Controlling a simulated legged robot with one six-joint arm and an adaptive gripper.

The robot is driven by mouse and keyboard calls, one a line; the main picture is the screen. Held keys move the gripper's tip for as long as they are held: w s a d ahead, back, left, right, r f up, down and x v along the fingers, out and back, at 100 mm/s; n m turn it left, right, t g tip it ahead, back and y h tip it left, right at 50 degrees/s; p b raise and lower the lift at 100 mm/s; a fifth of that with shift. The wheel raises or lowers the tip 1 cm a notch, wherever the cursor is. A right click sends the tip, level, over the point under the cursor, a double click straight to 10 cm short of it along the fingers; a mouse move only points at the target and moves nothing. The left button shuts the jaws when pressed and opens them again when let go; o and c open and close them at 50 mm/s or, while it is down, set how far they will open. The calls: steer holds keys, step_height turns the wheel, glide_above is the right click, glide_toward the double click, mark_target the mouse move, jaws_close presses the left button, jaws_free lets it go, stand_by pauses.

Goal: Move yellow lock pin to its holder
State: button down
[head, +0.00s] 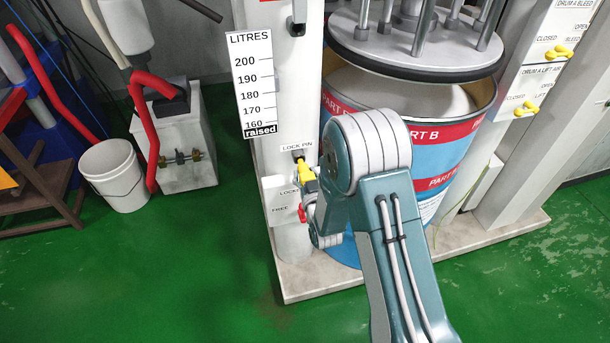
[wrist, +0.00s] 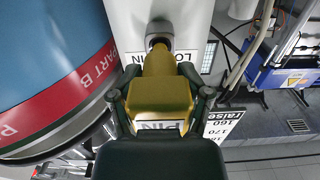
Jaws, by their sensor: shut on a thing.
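The yellow lock pin (head: 305,170) is at the white post, just below the LOCK PIN label (head: 297,147). In the wrist view the lock pin (wrist: 162,95) sits between the two fingers of my gripper (wrist: 162,108), which is shut on it. The pin's narrow far end meets a dark round socket (wrist: 160,38) on the post; how deep it sits in it I cannot tell. In the head view my arm hides most of my gripper. A red part (head: 302,213) sits lower on the post, beside the FREE label.
The blue drum (head: 455,160) with red bands stands right of the post, under a raised round plate (head: 420,62). A litres scale (head: 251,85) is on the post. A white bucket (head: 113,175) stands at left. Green floor in front is clear.

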steer(key=shift+x, duration=1.45)
jaws_free()
steer(key=v, duration=1.2)
stand_by(0.4)
